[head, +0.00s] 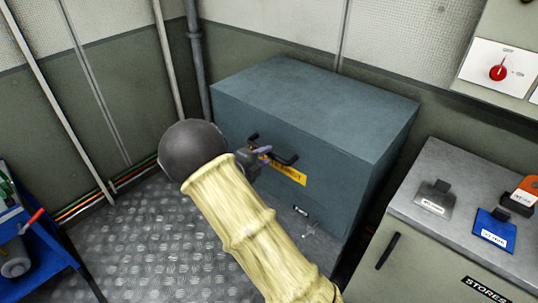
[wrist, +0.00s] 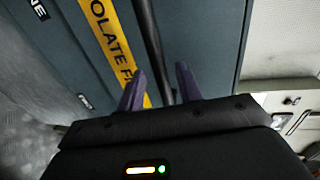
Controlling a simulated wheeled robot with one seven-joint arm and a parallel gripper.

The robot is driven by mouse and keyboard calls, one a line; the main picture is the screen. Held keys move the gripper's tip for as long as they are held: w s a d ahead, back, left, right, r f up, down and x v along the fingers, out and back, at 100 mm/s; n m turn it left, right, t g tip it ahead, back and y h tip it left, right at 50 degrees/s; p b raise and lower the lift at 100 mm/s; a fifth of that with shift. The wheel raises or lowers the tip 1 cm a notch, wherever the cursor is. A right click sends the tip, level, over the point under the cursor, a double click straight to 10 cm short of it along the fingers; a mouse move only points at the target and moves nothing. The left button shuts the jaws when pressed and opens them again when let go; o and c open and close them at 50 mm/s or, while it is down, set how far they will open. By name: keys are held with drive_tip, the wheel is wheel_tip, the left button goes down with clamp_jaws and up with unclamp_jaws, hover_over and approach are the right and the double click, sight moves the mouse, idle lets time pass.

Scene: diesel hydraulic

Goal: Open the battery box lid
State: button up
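The battery box is a large blue-grey box (head: 330,105) against the back wall, and its lid looks closed. A black bar handle (head: 287,160) is on its front above a yellow label (head: 290,175). My gripper (head: 263,151) is at the left part of this handle, partly hidden by my arm. In the wrist view the purple fingers of my gripper (wrist: 159,72) stand apart, one on each side of the black handle bar (wrist: 150,35). Gaps show between bar and fingers, so the gripper is open. The yellow label (wrist: 112,38) is beside the bar.
A grey cabinet marked STORES (head: 400,250) stands at the right, with tags and padlock-like items on top. A red rotary switch (head: 498,73) is on the right wall. A blue trolley (head: 50,270) is at the lower left. Treadplate floor (head: 140,240) is clear between.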

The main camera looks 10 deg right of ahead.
drive_tip(key=shift+x, duration=1.45)
clamp_jaws()
drive_tip(key=shift+r, duration=0.15)
